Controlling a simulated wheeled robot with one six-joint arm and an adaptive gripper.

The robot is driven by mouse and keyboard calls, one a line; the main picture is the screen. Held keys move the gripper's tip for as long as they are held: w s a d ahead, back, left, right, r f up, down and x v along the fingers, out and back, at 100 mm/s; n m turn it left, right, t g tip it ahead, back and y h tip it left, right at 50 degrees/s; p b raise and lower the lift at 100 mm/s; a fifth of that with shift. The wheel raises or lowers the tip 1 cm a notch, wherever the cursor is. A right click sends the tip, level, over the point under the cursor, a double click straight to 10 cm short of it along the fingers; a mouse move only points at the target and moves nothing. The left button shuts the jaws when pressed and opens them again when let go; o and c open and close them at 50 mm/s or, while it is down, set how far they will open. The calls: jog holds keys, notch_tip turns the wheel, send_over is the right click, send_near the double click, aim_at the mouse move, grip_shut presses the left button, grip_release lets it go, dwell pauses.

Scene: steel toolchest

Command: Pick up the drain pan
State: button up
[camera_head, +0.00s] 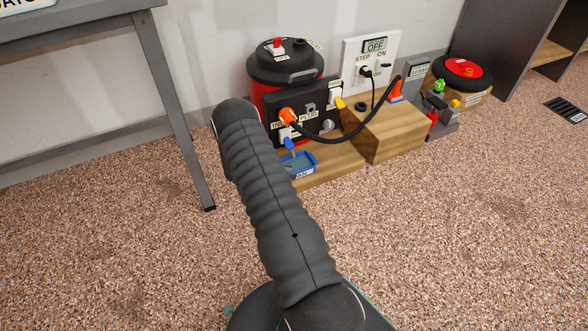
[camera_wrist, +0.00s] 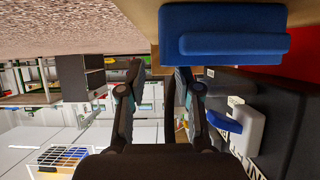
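The drain pan (camera_head: 301,163) is a small blue tray with a white label, on a wooden block in front of the black panel. My arm covers its left part in the head view. In the wrist view the blue pan (camera_wrist: 220,42) is large and close at the top, with a protruding lip along its side. My gripper (camera_wrist: 158,70) has its two fingers apart with nothing visibly held between them. The right finger's tip is close to the pan's edge; I cannot tell whether they touch. The gripper is hidden behind my arm in the head view.
A blue-handled valve (camera_head: 289,143) sits just above the pan, on the black panel (camera_head: 312,108) with an orange plug and black cable. A red-and-black canister (camera_head: 285,66) stands behind. A grey table leg (camera_head: 178,115) stands left. The speckled floor in front is clear.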

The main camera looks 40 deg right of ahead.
aim_at(300, 172)
jog(key=shift+r+b+x, duration=0.15)
jog(key=shift+b+x, duration=0.1)
jog(key=shift+x, duration=1.15)
jog(key=shift+r+b+x, duration=0.15)
jog(key=shift+b+x, duration=0.05)
jog(key=shift+x, duration=1.25)
jog(key=shift+w+d, duration=0.15)
grip_shut()
